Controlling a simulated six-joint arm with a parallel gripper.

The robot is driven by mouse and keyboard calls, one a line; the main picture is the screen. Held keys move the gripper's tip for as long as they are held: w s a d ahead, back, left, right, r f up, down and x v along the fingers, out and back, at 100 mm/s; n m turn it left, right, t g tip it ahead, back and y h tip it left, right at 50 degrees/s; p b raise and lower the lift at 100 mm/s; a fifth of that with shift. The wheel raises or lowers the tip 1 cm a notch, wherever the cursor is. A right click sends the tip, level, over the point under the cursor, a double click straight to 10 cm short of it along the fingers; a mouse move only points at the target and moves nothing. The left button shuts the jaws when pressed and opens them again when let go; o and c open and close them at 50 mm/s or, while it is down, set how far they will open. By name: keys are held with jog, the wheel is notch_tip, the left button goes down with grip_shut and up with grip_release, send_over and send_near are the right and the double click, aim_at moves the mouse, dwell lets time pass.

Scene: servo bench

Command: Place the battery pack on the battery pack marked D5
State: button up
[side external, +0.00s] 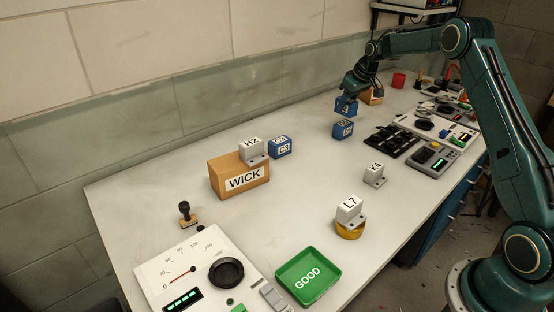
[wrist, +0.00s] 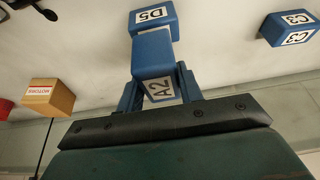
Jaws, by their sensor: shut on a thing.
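A blue battery pack marked A2 (wrist: 152,58) is between the fingers of my gripper (wrist: 158,84), which is shut on it. In the side view my gripper (side external: 348,97) points down and holds the pack (side external: 345,108) upright. The blue battery pack marked D5 (wrist: 154,18) shows just beyond A2 in the wrist view. In the side view the D5 pack (side external: 343,130) stands on the bench, directly below the held pack.
A blue pack marked C3 (wrist: 289,28) stands apart, near the WICK box (side external: 240,178) in the side view. A MOTORS box (wrist: 50,96) stands behind my gripper. A black keypad-like tray (side external: 391,140) is right of D5.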

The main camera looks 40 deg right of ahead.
aim_at(346, 111)
jog(key=shift+f, duration=1.65)
jog(key=shift+f, duration=0.15)
jog(key=o, duration=1.1)
jog(key=v, duration=1.2)
jog(key=shift+s, duration=0.1)
jog(key=shift+a, duration=0.1)
